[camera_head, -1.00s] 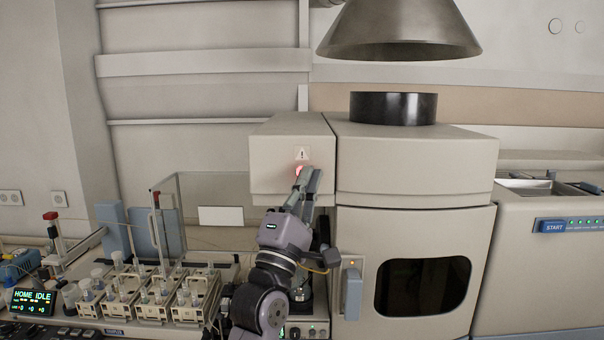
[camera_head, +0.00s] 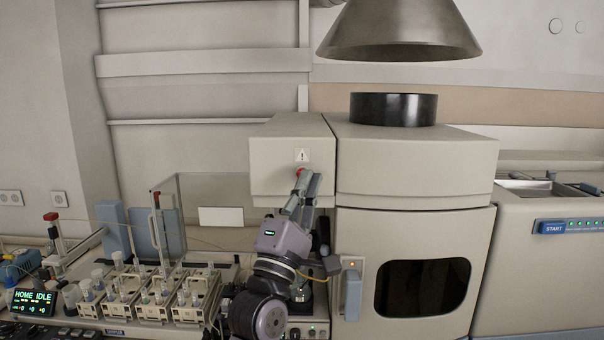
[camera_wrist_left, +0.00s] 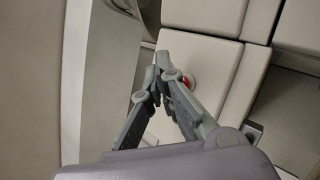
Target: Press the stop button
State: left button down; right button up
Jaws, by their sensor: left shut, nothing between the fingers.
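The stop button (camera_head: 299,171) is a small red button on the front of the beige upper box, just below a warning label. It looks dull red and unlit, and part of it is hidden by my fingers. My left gripper (camera_head: 307,180) is shut and empty, with its tips right in front of and just below the button. In the left wrist view the red button (camera_wrist_left: 188,82) shows beside the shut fingers (camera_wrist_left: 160,62). I cannot tell for sure whether a fingertip touches it. My right gripper is not in view.
The beige spectrometer (camera_head: 415,230) has a dark window and a black chimney ring (camera_head: 393,109) under a metal hood (camera_head: 400,30). Sample racks (camera_head: 140,300) and a display reading HOME IDLE (camera_head: 33,302) stand left. A blue START panel (camera_head: 568,226) is at right.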

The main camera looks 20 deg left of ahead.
pick_arm(q)
jog(key=shift+s+d+f+p, duration=0.1)
jog(key=shift+s+d+p, duration=0.15)
jog(key=shift+s, duration=0.55)
jog(key=shift+s+d+p, duration=0.1)
jog(key=shift+s+d, duration=0.2)
jog(key=shift+s, duration=0.45)
jog(key=shift+s+d+f+p, duration=0.1)
jog(key=shift+s+d+p, duration=0.15)
jog(key=shift+s, duration=0.55)
jog(key=shift+d, duration=0.1)
